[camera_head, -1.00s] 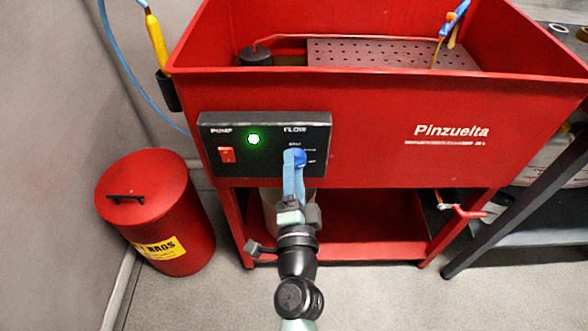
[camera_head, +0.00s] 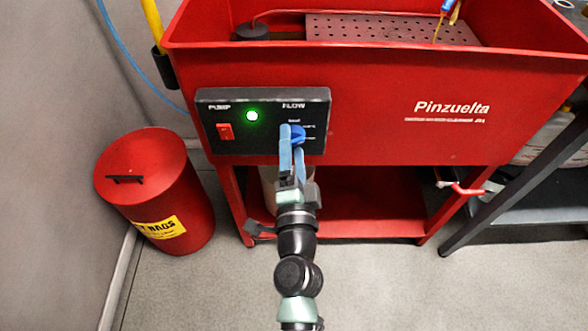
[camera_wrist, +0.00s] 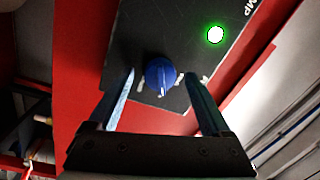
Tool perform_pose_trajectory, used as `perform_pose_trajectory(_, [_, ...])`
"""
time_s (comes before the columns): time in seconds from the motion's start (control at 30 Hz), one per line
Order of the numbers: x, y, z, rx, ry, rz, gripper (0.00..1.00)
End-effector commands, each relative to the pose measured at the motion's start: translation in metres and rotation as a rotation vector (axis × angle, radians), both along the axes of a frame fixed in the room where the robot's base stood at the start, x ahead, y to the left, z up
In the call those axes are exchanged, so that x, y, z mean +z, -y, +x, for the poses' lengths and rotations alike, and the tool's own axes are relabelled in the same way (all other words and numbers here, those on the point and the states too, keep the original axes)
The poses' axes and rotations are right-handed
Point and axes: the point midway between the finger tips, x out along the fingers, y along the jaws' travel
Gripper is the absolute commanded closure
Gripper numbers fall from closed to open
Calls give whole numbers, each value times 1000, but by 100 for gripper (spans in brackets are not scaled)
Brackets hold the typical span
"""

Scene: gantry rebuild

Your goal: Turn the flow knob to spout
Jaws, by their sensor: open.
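The blue flow knob (camera_head: 298,134) is on the black control panel (camera_head: 262,143) at the front of the red washer, under the FLOW label. In the wrist view the round knob (camera_wrist: 160,74) shows a white pointer mark toward the picture's bottom. The small position labels are too blurred or covered to read surely. My gripper (camera_head: 292,140) is open in front of the panel. In the wrist view its two fingers (camera_wrist: 160,84) stand on either side of the knob, with a gap at each side. I cannot tell how far the tips reach around it.
A red pump switch (camera_head: 224,131) and a lit green lamp (camera_head: 252,116) are left of the knob. A red waste bin (camera_head: 155,190) stands on the floor at left. A red-handled valve (camera_head: 468,189) is at lower right. Floor in front is clear.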

Motion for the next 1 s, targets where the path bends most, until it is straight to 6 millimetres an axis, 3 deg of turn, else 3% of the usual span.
perform_pose_trajectory(0.6, [-11, 3, -104, 2, -3, 0, 18])
perform_pose_trajectory(0.8, [-11, 5, -121, 2, -2, 0, 18])
perform_pose_trajectory(1.0, [-9, 5, -125, 1, 0, 0, 18])
